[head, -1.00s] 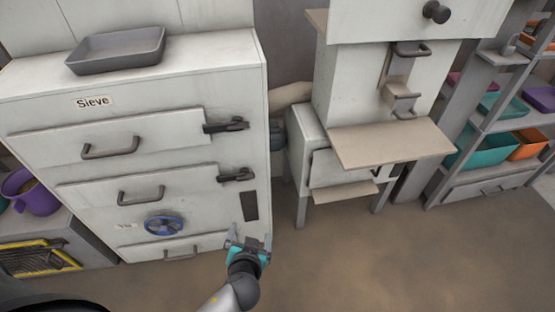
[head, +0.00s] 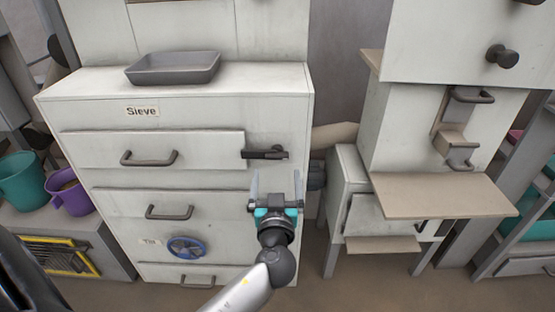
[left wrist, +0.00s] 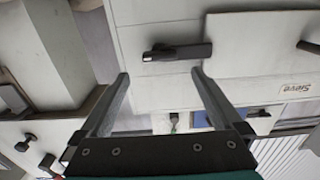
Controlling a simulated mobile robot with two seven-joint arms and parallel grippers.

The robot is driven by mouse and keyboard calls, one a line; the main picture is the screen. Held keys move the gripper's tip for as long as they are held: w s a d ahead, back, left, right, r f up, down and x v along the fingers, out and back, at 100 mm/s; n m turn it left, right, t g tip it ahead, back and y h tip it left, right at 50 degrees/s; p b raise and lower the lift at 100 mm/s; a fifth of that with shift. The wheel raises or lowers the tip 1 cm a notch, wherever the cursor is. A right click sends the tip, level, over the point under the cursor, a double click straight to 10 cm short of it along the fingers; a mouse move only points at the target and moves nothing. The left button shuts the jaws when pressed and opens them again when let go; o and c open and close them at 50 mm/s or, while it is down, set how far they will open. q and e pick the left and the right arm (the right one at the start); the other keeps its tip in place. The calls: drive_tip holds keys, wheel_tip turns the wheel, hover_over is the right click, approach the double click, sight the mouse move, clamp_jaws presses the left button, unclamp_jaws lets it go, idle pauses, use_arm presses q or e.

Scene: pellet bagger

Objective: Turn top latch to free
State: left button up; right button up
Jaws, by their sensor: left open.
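The top latch (head: 265,154) is a dark bar on the white sieve cabinet (head: 95,83). It lies level at the right edge of the top drawer front (head: 210,148). My left gripper (head: 276,182) is open and empty, just below the top latch and apart from it, fingers pointing up in the head view. In the left wrist view the scene is upside down; the latch (left wrist: 178,52) shows just beyond the two spread fingertips (left wrist: 160,74). The lower latch is hidden behind my left gripper. My right gripper is not in view.
A grey tray (head: 173,69) sits on top of the cabinet. Drawer handles (head: 149,158) and a blue handwheel (head: 186,247) stick out of its front. To the right stands a white machine with a projecting beige shelf (head: 440,195). A purple pot (head: 70,192) stands at left.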

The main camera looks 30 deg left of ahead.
sight(277, 158)
use_arm(q)
drive_tip(key=x, duration=0.6)
drive_tip(key=shift+w+a+b, duration=0.3)
drive_tip(key=shift+w+a, duration=0.05)
drive_tip(key=shift+w, duration=0.3)
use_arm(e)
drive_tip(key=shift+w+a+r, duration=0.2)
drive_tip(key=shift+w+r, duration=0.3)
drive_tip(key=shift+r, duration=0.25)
use_arm(q)
drive_tip(key=c, duration=1.3)
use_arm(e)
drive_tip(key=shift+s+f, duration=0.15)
